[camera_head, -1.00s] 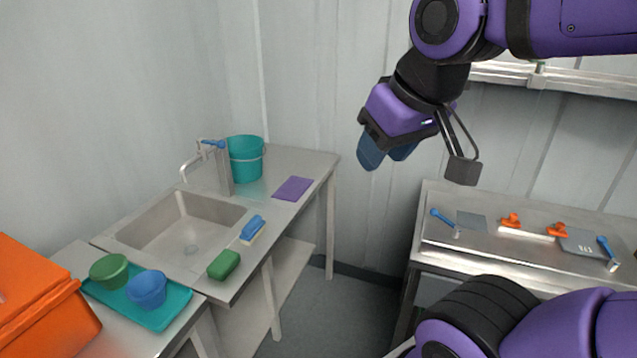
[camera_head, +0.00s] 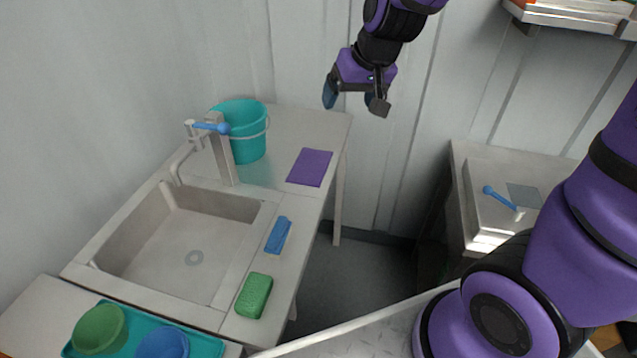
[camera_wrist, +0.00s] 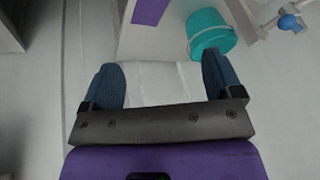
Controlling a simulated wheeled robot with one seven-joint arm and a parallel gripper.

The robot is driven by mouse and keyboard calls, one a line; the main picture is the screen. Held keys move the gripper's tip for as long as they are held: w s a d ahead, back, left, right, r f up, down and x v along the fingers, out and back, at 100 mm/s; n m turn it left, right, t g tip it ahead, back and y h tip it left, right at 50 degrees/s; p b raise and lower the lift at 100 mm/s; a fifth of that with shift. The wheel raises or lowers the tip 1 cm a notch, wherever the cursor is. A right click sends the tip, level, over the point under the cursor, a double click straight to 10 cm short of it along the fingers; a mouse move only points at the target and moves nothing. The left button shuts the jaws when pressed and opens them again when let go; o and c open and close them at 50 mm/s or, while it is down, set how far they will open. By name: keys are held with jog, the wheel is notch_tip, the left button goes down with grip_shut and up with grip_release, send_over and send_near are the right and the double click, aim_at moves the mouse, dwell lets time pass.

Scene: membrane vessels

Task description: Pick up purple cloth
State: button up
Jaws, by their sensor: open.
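The purple cloth (camera_head: 310,167) lies flat on the steel counter, right of the teal bucket and near the counter's right edge. It also shows, partly cut off, at the top of the wrist view (camera_wrist: 150,11). My gripper (camera_head: 349,98) is above and slightly right of the cloth in the head view, apart from it, near the back wall. In the wrist view my gripper (camera_wrist: 165,88) shows two blue fingers spread wide with nothing between them.
A teal bucket (camera_head: 244,131) and a tap (camera_head: 215,150) stand left of the cloth by the sink (camera_head: 180,240). A blue brush (camera_head: 279,235) and a green sponge (camera_head: 254,296) lie on the counter's front strip. A second steel bench (camera_head: 480,225) stands right, beyond a floor gap.

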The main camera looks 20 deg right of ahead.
jog(key=w+r+x, duration=0.1)
jog(key=w+x, duration=0.1)
jog(key=x, duration=1.1)
jog(key=h, duration=0.2)
send_near(318, 183)
jog(key=shift+m, duration=0.3)
jog(key=shift+x, duration=3.45)
jog(key=shift+w, duration=0.1)
jog(key=shift+c, duration=0.2)
grip_shut()
notch_tip(318, 183, up, 12)
notch_tip(318, 183, up, 9)
